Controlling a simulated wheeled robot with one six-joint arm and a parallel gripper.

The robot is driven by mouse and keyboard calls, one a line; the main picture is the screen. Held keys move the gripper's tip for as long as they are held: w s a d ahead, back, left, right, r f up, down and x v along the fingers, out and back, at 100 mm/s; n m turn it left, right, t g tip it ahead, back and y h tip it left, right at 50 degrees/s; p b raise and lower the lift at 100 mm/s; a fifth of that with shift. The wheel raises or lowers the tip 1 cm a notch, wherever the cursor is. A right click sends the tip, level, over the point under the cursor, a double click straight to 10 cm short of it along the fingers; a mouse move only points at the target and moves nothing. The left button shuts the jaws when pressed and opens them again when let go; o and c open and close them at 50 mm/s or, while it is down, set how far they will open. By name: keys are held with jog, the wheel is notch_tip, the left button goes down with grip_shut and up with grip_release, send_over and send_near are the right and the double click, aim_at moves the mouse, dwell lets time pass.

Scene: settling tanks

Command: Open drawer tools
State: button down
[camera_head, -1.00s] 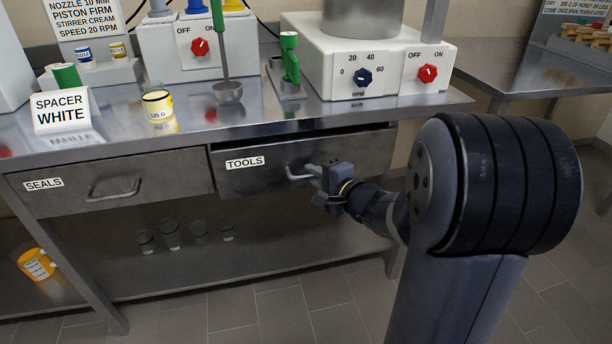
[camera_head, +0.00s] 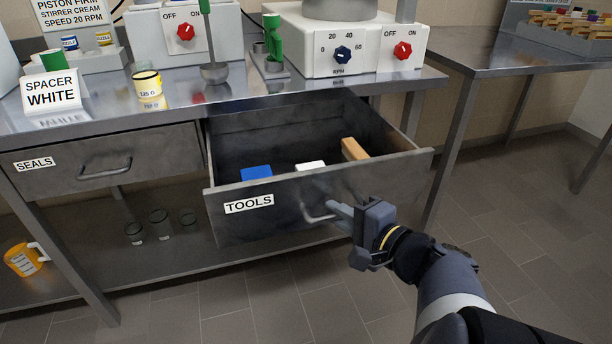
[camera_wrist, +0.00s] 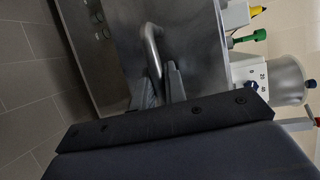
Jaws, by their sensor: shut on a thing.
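The tools drawer (camera_head: 290,205) stands pulled well out from under the steel bench, its front labelled TOOLS. Inside lie a blue item (camera_head: 256,173), a white item (camera_head: 310,166) and a tan block (camera_head: 354,149); their lower parts are hidden by the drawer front. My gripper (camera_head: 335,212) is shut on the drawer handle (camera_head: 314,216) at the right of the front. In the wrist view, the two fingers (camera_wrist: 161,85) are closed around the bar handle (camera_wrist: 151,48), against the grey drawer front.
The closed seals drawer (camera_head: 105,163) is to the left. Glass beakers (camera_head: 160,222) and an orange jug (camera_head: 24,259) stand on the lower shelf. The benchtop (camera_head: 190,95) carries machines and a spacer sign. Open floor lies in front and to the right.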

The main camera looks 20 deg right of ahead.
jog(key=shift+s, duration=1.05)
jog(key=c, duration=1.5)
grip_release()
jog(key=shift+o, duration=0.2)
jog(key=shift+s+d, duration=0.1)
jog(key=p+v, duration=0.2)
jog(key=v, duration=0.8)
jog(key=shift+s+r+p, duration=0.15)
jog(key=shift+s+p, duration=0.1)
jog(key=shift+p, duration=0.05)
jog(key=shift+d, duration=0.1)
jog(key=shift+w, duration=0.1)
